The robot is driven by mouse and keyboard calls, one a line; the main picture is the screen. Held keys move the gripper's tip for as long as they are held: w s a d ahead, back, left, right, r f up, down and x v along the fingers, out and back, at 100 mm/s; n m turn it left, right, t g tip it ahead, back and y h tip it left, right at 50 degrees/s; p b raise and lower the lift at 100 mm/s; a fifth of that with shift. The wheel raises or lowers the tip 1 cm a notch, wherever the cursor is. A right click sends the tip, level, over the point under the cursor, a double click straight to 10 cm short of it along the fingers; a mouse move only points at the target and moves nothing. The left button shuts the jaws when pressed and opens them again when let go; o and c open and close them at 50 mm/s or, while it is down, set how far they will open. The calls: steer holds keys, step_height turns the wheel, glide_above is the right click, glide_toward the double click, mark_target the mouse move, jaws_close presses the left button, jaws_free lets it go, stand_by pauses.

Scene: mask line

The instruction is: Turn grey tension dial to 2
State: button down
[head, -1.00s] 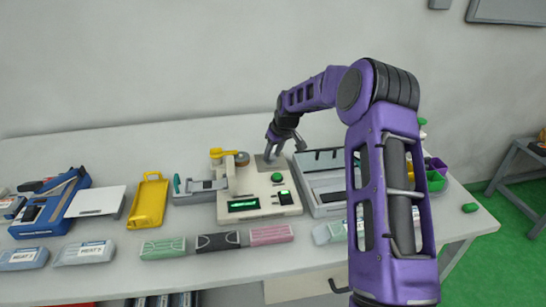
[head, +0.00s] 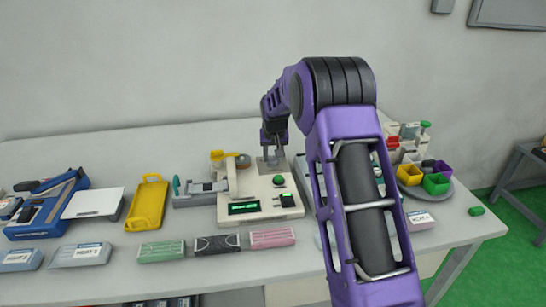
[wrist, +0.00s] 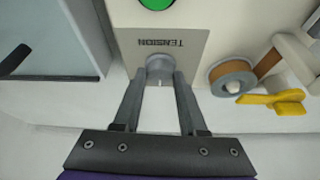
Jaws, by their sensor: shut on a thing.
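The grey tension dial (wrist: 159,63) is a small round knob on a grey plate (wrist: 189,46) in the wrist view, beside the printed word TENSION, which appears upside down. My gripper (wrist: 160,78) is shut on the dial, one finger on each side of it. A small light mark shows between the fingers; I cannot read a number at the dial. In the head view my gripper (head: 272,160) points down at the back of the cream machine (head: 227,212) and hides the dial. The machine has a green-lit display (head: 243,208) and a green button (head: 278,180).
A yellow lever (head: 222,155) and a tape roll (wrist: 232,77) sit close beside the plate. A grey tray (head: 312,205) stands right of the machine, partly behind my arm. A yellow tray (head: 147,203) stands left. The table behind is clear.

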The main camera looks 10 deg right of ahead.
stand_by(0.3)
steer(key=shift+c, duration=2.3)
jaws_free()
steer(key=p+v, duration=0.1)
steer(key=v, duration=1.6)
steer(key=shift+r, duration=0.2)
